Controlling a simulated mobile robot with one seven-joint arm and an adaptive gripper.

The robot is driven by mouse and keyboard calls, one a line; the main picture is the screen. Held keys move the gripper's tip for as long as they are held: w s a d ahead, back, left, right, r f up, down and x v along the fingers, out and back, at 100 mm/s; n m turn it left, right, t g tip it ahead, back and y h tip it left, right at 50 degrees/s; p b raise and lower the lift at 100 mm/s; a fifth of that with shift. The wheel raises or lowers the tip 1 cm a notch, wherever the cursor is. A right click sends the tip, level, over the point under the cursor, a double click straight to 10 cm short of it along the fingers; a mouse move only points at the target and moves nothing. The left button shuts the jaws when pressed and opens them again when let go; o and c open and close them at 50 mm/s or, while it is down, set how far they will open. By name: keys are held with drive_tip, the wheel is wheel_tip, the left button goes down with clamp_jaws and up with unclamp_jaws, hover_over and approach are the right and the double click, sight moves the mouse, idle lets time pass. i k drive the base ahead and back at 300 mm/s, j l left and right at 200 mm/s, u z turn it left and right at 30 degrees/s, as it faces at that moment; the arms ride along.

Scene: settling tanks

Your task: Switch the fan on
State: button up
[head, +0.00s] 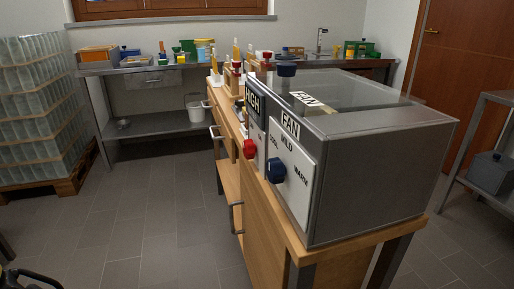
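A grey metal box with a glass top, labelled FAN (375,165), sits on the near end of the wooden bench.
A red knob (250,149) sits on a neighbouring panel just left of the blue one. Bench drawer handles (237,218) stick out to the left. The tiled floor (145,225) left of the bench is clear. A loaded pallet (45,190) stands at far left.

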sight(249, 149)
drive_tip(key=j+u, duration=0.1)
drive_tip(key=j, duration=0.25)
drive_tip(key=i+j+u, duration=0.15)
drive_tip(key=j, duration=0.2)
drive_tip(key=i+j+u, duration=0.1)
drive_tip(key=j, duration=0.2)
drive_tip(key=i+j+u, duration=0.1)
drive_tip(key=j, duration=0.25)
